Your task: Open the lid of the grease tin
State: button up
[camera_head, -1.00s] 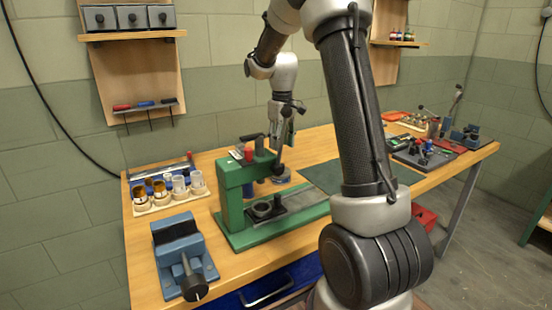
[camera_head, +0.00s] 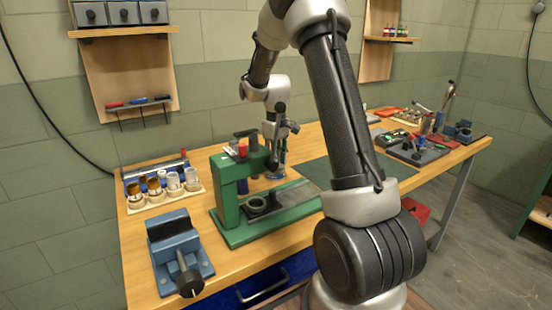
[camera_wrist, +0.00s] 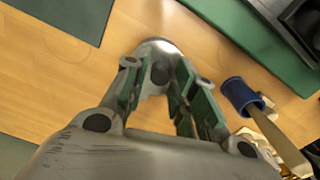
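The grease tin appears to be the small round tin (camera_head: 274,175) on the bench behind the green press, just under my gripper (camera_head: 278,160). In the wrist view, a round silver tin top (camera_wrist: 157,46) shows beyond and between the fingertips of my gripper (camera_wrist: 158,72). The fingers stand apart with green pads facing inward. I cannot tell whether they touch the tin. My fingers hide part of it, and its lid edge is not clear.
The green press (camera_head: 228,190) stands close left of my gripper. A blue vise (camera_head: 178,250) and a rack of jars (camera_head: 165,194) are further left. A dark green mat (camera_head: 325,172) lies to the right. A blue-headed tool (camera_wrist: 238,92) lies close by in the wrist view.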

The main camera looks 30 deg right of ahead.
grip_shut()
jog(key=shift+a+m, duration=0.15)
jog(key=shift+m, duration=0.15)
jog(key=m, duration=0.1)
jog(key=a+m, duration=0.1)
jog(key=m, duration=0.1)
jog(key=a+m, duration=0.1)
jog(key=shift+w+m, duration=0.3)
jog(key=m, duration=0.1)
jog(key=w+a+m, duration=0.1)
jog(key=m, duration=0.1)
jog(key=a+m, duration=0.1)
jog(key=m, duration=0.1)
jog(key=shift+w+r, duration=0.1)
jog(key=shift+w, duration=0.2)
jog(key=m, duration=0.2)
jog(key=w+m, duration=0.1)
jog(key=m, duration=0.1)
jog(key=w+a+m, duration=0.1)
jog(key=shift+w+m, duration=0.15)
jog(key=shift+m, duration=0.25)
jog(key=shift+w+m, duration=0.45)
jog(key=shift+m, duration=0.6)
jog(key=shift+w+m, duration=0.45)
jog(key=shift+m, duration=0.6)
jog(key=o, duration=0.5)
grip_release()
